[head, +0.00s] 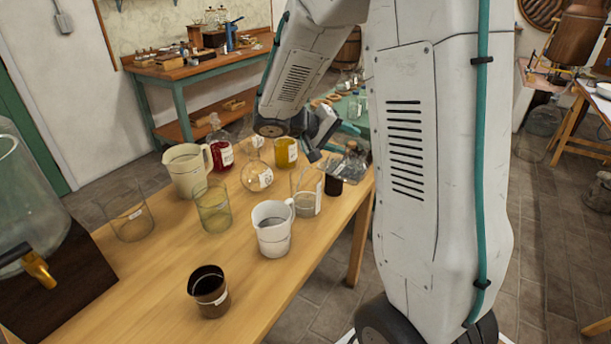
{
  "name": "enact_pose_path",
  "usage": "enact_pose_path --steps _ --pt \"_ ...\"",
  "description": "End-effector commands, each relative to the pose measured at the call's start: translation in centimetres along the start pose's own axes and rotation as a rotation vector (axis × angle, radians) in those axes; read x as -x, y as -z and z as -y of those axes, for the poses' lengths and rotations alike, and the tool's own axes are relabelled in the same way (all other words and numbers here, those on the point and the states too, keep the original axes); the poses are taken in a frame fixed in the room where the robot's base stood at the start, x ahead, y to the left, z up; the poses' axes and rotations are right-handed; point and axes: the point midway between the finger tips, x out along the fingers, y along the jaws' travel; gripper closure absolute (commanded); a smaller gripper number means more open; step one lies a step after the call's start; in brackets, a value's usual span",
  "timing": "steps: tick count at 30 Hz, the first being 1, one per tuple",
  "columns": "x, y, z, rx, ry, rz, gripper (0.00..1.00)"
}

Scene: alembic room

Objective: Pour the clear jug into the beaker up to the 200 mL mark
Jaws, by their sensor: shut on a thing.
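My gripper (322,145) is above the far right part of the wooden table, partly hidden behind my own arm link. It is shut on a clear glass vessel (347,167), which looks like the clear jug and seems tilted; its mouth and contents are hard to make out. Just left of and below it stands a clear, upright glass beaker (306,190) with a white label and a greyish lower part. Its marks are too small to read, and I cannot tell whether anything is flowing into it.
Close by stand a dark jar (333,185), a white jug (272,229), a round flask (256,177), a yellow-filled beaker (286,152), a red flask (220,150), a cream pitcher (187,171) and a greenish glass (213,208). A brown cup (209,291) is nearer.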

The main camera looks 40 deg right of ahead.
Motion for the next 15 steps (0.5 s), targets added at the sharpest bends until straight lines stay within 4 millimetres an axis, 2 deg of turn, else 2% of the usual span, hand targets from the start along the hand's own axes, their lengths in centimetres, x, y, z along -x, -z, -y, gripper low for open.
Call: enact_pose_path --steps 15 --pt "0.36 0.2 -0.1 0.011 -0.03 -0.001 1.0"
